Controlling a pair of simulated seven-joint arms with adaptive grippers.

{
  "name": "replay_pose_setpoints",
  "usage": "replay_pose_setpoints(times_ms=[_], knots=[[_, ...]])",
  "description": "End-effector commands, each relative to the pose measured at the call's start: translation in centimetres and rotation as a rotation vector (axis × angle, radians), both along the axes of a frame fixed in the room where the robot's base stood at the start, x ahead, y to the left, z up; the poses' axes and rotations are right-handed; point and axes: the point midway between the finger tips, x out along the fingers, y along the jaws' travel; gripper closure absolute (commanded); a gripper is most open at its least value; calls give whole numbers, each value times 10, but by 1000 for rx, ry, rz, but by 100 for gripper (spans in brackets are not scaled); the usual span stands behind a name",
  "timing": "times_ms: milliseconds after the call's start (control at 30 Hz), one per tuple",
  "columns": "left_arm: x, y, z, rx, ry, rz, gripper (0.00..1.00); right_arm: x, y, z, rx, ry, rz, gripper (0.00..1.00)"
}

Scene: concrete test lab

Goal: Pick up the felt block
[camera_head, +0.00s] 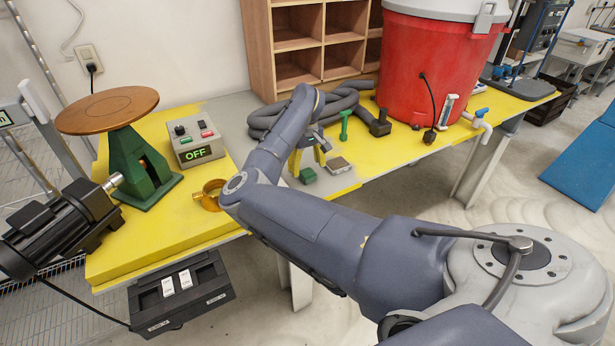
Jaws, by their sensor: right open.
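A small green block (308,175) lies on a grey patch of the table, below my right gripper. A flat block with a pale top (338,165) lies just to its right. I cannot tell for sure from the surfaces which is felt. My right gripper (308,162) points down with its yellow fingers apart and nothing between them. Its fingertips are close to the green block; I cannot tell whether they touch it. My right arm crosses the middle of the view and hides part of the table. My left gripper is not in view.
The yellow table (175,230) holds a green stand with a round wooden top (108,108), a control box (195,138), a brass ring (210,194), a dark hose (270,118), a green tool (344,125) and a red barrel (440,65). Wooden cubbyholes (257,50) stand behind.

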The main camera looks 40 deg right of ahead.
Motion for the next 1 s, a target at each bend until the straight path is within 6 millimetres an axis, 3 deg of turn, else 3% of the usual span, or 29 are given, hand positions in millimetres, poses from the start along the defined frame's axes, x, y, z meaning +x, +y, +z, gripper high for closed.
replay_pose_setpoints(times_ms=[400, 667, 1000], knots=[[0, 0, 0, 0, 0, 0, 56, 1, -3, -45, -1, 3, 1, 29], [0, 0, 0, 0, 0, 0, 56, 1, -3, -46, 0, 1, 0, 29], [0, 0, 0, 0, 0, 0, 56, 1, -3, -46, -1, 1, 0, 69]])
